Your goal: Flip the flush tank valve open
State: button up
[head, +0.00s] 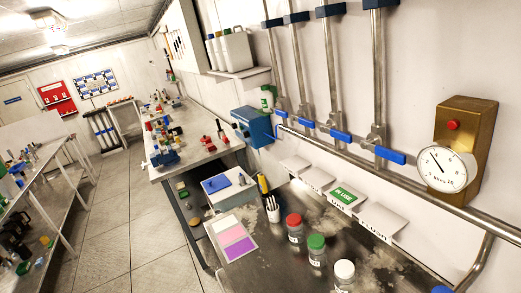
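A row of several valves with blue lever handles sits on the wall pipes at right. The rightmost valve handle (391,156) is at the foot of the rightmost upright pipe and lies roughly along the horizontal pipe, across the upright one. The other handles, such as this blue handle (340,135), lie much the same way. Below them is a row of sloping white label plates. The rightmost plate (381,222) seems to read FLUSH, and a green IN USE tag (344,195) lies on the plate beside it. My gripper is not in view.
A round gauge (443,168) on a brass box (465,140) with a red button stands right of the valves. Below, a dark bench (275,262) holds lidded jars, including a red-lidded jar (294,228), and a pen cup (273,209). Floor (120,215) is clear at left.

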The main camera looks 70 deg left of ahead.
aim_at(396, 157)
jog(key=u, duration=0.9)
jog(key=i+j+u, duration=0.1)
jog(key=i, duration=0.25)
jog(key=i+j+u, duration=0.1)
jog(key=i+j, duration=0.15)
jog(key=i, duration=0.1)
